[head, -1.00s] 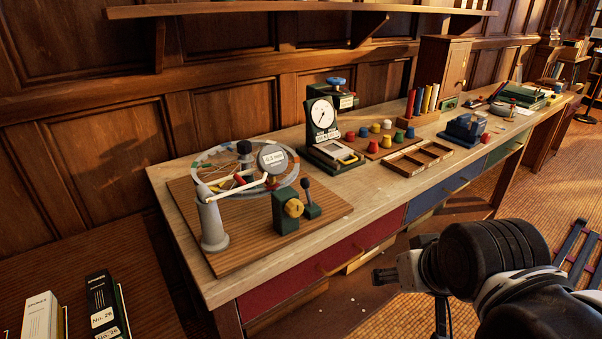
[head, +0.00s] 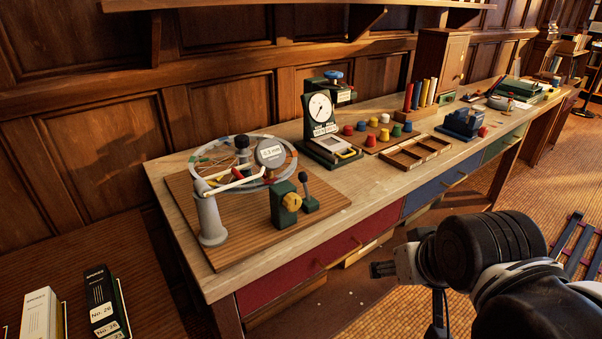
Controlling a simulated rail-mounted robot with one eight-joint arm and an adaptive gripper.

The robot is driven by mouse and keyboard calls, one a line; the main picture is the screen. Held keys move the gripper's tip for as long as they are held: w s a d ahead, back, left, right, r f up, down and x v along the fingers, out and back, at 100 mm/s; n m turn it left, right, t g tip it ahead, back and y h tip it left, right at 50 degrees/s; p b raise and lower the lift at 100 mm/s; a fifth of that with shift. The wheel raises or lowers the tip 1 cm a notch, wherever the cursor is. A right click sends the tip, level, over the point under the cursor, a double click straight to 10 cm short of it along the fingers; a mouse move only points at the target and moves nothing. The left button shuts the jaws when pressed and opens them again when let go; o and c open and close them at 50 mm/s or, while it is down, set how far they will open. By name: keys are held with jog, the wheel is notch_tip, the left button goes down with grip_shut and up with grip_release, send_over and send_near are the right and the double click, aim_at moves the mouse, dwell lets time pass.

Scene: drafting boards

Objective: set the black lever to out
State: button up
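Another black knob (head: 242,143) rises at the back of the ring device (head: 200,168) on the same board. My gripper (head: 376,269) is in front of the bench, below its top and to the right of the board, well apart from both knobs. Its fingers are too small and dark to tell open or shut.
The wooden board (head: 235,245) lies at the bench's left end. A dial gauge (head: 320,108), coloured pegs (head: 372,122) and a divided wooden tray (head: 415,152) stand farther right. A shelf (head: 240,5) overhangs the back. Drawers (head: 320,257) face my arm.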

jog(key=shift+c, duration=1.1)
jog(key=shift+w+r, duration=0.15)
jog(key=shift+r, duration=0.15)
jog(key=shift+c, duration=0.3)
notch_tip(320, 180, up, 12)
jog(key=f+n+g+p, duration=0.1)
jog(key=n+g+p, duration=0.7)
jog(key=n+p, duration=0.5)
send_over(303, 173)
notch_tip(303, 173, down, 13)
jog(key=shift+r, duration=0.15)
jog(key=shift+c, duration=0.3)
grip_shut()
